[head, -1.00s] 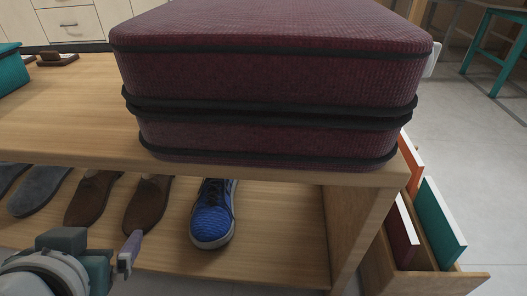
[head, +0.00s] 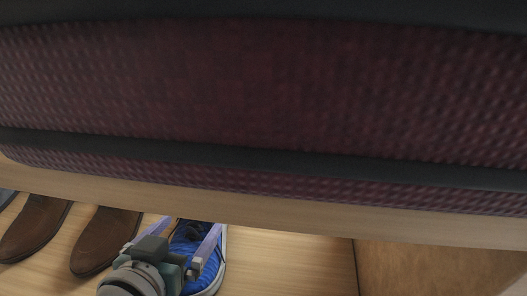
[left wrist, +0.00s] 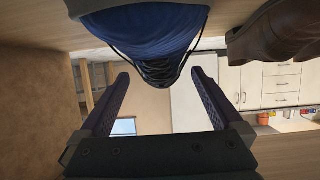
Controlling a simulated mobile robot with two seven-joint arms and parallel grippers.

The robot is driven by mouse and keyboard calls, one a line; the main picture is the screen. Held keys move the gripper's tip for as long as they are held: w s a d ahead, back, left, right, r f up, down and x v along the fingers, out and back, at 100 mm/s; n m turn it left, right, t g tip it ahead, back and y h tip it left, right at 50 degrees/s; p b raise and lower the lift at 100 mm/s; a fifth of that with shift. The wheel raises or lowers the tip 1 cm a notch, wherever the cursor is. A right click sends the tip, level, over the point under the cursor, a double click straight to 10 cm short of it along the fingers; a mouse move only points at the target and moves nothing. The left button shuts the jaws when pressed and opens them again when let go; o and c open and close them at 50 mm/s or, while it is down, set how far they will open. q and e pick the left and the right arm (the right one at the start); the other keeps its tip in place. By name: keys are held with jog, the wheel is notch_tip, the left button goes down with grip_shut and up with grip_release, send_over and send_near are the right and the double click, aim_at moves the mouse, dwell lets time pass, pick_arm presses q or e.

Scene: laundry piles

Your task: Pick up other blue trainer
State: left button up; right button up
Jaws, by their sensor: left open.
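A single blue trainer (head: 208,268) with dark laces and a pale sole edge stands on the lower shelf, under the bench top. My left gripper (head: 190,240) is at the trainer, its two fingers spread and overlapping it in the head view, hiding part of it. In the left wrist view the trainer (left wrist: 150,32) hangs in the upper middle of the picture, and the open fingers (left wrist: 158,85) point toward its laced part with nothing gripped between them. I cannot tell whether a finger touches it. My right gripper is not in view.
Brown shoes (head: 103,240) stand left of the trainer on the lower shelf (head: 290,262); one brown shoe (left wrist: 275,35) also shows in the left wrist view. A dark red suitcase (head: 260,90) fills the upper head view on the bench top. The shelf right of the trainer is clear.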

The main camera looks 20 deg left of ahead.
aim_at(192, 225)
pick_arm(q)
jog(key=b+x, duration=0.1)
jog(key=x, duration=0.2)
jog(key=shift+w+f, duration=0.1)
jog(key=shift+w, duration=0.3)
jog(key=shift+s+f, duration=0.1)
jog(key=shift+s, duration=0.15)
jog(key=shift+c, duration=0.2)
jog(key=shift+w, duration=0.1)
jog(key=shift+c, duration=1.4)
jog(key=c, duration=1.1)
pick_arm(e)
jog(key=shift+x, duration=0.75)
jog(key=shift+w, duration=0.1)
